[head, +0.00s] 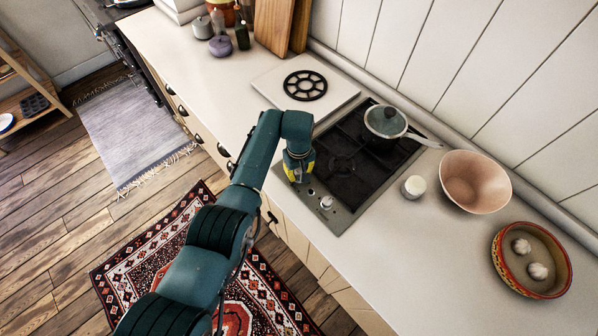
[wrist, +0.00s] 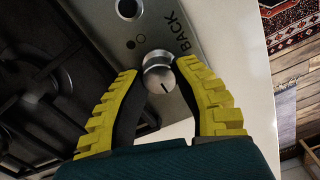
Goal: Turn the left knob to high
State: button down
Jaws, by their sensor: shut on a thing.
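The cooktop (head: 345,165) is a steel panel with black burner grates, set in the counter. In the wrist view, the left knob (wrist: 158,72) is a round silver knob with a short dark mark on its face, next to the printed word BACK. My gripper (wrist: 160,68) has its yellow-edged fingers on either side of this knob and is shut on it. In the head view my gripper (head: 298,175) is at the left end of the panel's front strip and hides the knob.
A lidded pot (head: 386,121) stands on the far right burner, its handle pointing right. The counter's front is clear.

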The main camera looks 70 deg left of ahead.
jog(key=shift+f, duration=0.15)
jog(key=c, duration=0.7)
grip_release()
jog(key=shift+c, duration=0.2)
